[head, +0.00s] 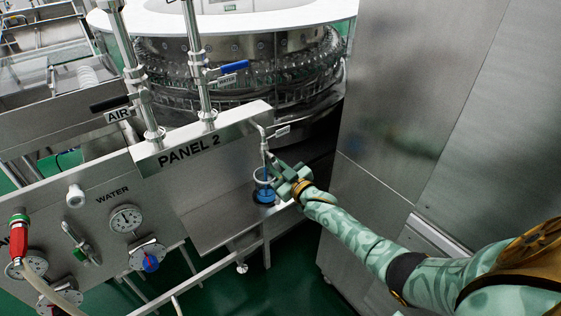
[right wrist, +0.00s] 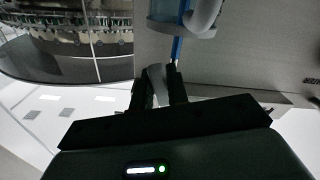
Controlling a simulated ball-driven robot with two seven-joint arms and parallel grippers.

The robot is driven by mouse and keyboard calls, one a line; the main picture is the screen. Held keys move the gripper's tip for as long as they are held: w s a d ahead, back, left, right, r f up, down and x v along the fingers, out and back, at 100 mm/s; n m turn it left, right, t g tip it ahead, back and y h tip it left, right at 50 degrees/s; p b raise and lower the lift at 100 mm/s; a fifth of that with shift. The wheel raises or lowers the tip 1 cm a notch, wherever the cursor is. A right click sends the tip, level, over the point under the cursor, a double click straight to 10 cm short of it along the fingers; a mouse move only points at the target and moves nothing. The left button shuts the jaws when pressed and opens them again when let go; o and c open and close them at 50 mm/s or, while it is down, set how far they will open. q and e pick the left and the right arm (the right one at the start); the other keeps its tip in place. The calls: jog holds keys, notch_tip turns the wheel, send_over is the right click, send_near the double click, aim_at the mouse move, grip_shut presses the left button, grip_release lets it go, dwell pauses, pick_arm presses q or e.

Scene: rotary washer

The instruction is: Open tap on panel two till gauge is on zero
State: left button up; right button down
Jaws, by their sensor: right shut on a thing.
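The panel two plate (head: 235,128) carries the lettering "PANEL 2". At its right end is a thin metal tap pipe (head: 263,138). Below it is a clear round cup-like piece (head: 262,176) with blue inside; it also shows in the right wrist view (right wrist: 180,28). My right gripper (head: 278,168) is at the tap, just right of the clear piece. In the right wrist view its black fingers (right wrist: 158,88) are shut on a grey lever-like piece (right wrist: 157,76), apparently the tap handle. The round gauge (head: 126,218) is on the panel at left; its reading is too small to tell. My left gripper is out of view.
Upright pipes carry a black AIR handle (head: 110,103) and a blue WATER handle (head: 233,67). The round washer (head: 235,60) stands behind. A tall steel cabinet (head: 415,110) limits room on the right. A red hose fitting (head: 19,235) is at far left.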

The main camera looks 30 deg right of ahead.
jog(key=shift+s+a+f+m+p, duration=0.15)
jog(key=shift+a+m+p, duration=0.25)
jog(key=shift+m, duration=0.6)
jog(key=shift+a+f+m+p, duration=0.15)
jog(key=shift+a+m, duration=0.3)
jog(key=shift+m, duration=0.55)
jog(key=c, duration=1.4)
grip_release()
jog(key=shift+o, duration=0.2)
jog(key=shift+r, duration=0.1)
jog(key=shift+s, duration=0.2)
jog(key=s+d+p, duration=0.1)
jog(key=s+p, duration=0.3)
jog(key=s, duration=1.2)
jog(key=shift+p, duration=0.3)
